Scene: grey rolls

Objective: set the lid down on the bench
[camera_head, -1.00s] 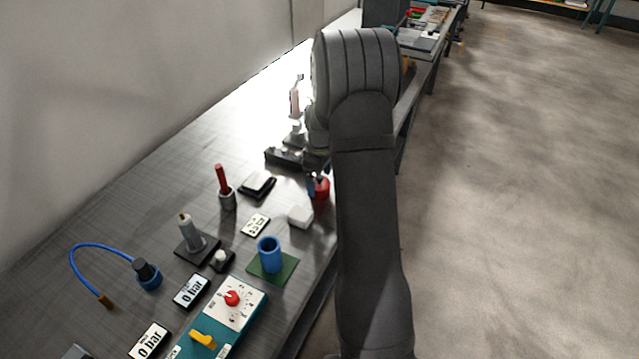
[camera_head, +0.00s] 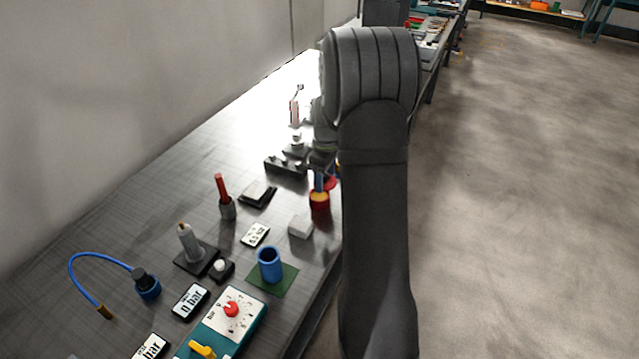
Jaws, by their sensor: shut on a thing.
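A red jar (camera_head: 319,203) stands on the bench near its right edge, with a yellow-orange top showing. The red lid (camera_head: 331,184) is just above and slightly right of the jar, apart from its seat. My gripper (camera_head: 322,178) is shut on the lid and holds it over the jar's far right side. A blue finger shows beside the lid. My arm hides part of the lid and the other finger. The bench (camera_head: 130,210) is a grey surface along the wall.
A white block (camera_head: 300,226) sits in front of the jar. A blue cup (camera_head: 269,264) stands on a green mat (camera_head: 288,281). A dark block (camera_head: 285,165) lies behind the jar, and a black-and-white box (camera_head: 258,193) to its left. Bare bench lies at far left.

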